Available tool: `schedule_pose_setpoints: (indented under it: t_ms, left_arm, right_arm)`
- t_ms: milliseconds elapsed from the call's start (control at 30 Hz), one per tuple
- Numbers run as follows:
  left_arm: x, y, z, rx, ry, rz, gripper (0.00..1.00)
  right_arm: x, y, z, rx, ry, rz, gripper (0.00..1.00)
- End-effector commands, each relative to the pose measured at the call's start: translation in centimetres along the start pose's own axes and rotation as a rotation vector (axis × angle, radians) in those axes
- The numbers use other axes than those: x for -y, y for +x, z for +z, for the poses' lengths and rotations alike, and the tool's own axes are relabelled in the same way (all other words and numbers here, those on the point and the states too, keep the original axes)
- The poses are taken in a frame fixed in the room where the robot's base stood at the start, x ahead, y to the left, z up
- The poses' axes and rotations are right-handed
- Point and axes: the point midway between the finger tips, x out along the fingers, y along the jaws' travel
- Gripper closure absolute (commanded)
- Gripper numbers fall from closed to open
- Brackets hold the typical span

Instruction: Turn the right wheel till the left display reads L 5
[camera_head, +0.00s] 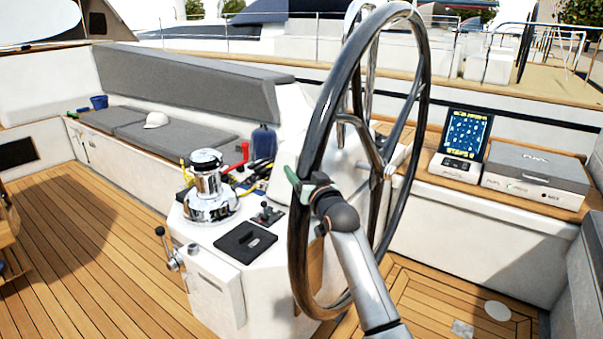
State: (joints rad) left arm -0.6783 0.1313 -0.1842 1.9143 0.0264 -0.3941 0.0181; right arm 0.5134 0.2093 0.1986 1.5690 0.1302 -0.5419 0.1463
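The wheel (417,110) is a large dark ring with spokes. It stands upright at the centre right, seen at a slant. My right gripper (304,188) is at the near left side of its rim, with its arm coming up from the bottom. It appears shut on the rim; the fingers are small and partly hidden. A green piece shows at the rim there, and I cannot tell whether it belongs to the wheel. A blue screen (464,135) with yellow marks stands at the right; its text is too small to read. I see no readable L value. My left gripper is out of view.
A white console with a chrome winch (207,190), a small black lever (266,212) and a black panel (245,241) stands left of the wheel. A grey-lidded case (537,170) lies on the right bench. The wooden deck (80,270) at the left is clear.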

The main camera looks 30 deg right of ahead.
Motion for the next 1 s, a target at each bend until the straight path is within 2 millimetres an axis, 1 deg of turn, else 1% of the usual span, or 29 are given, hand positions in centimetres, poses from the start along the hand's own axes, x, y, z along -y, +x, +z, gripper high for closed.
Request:
schedule_pose_setpoints:
  t_ms: [33, 200, 267, 300, 600, 733, 867, 1000]
  left_arm:
    - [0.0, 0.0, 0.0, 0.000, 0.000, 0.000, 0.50]
    - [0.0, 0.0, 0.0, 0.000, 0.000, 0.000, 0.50]
    - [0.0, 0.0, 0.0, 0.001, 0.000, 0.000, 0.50]
    - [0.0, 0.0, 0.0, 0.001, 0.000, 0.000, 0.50]
    - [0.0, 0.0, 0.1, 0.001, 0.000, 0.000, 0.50]
    - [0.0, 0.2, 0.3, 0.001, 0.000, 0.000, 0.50]
    - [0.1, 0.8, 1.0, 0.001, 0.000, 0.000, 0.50]
    - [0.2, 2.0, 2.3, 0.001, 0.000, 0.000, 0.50]
  right_arm:
    - [0.1, 0.0, 0.0, 0.001, 0.001, -0.002, 0.73]
    - [0.2, 0.0, 0.1, 0.001, 0.001, -0.003, 0.92]
    - [0.2, 0.0, 0.1, 0.001, 0.001, -0.003, 0.98]
    - [0.2, 0.0, 0.1, 0.001, 0.001, -0.003, 1.00]
    - [0.2, 0.0, 0.1, 0.001, 0.002, -0.004, 1.00]
    - [0.3, -0.1, 0.5, 0.000, -0.002, -0.005, 1.00]
    - [0.4, -0.3, 1.8, -0.009, -0.014, -0.007, 1.00]
    - [0.5, -0.7, 4.1, -0.027, -0.043, -0.011, 1.00]
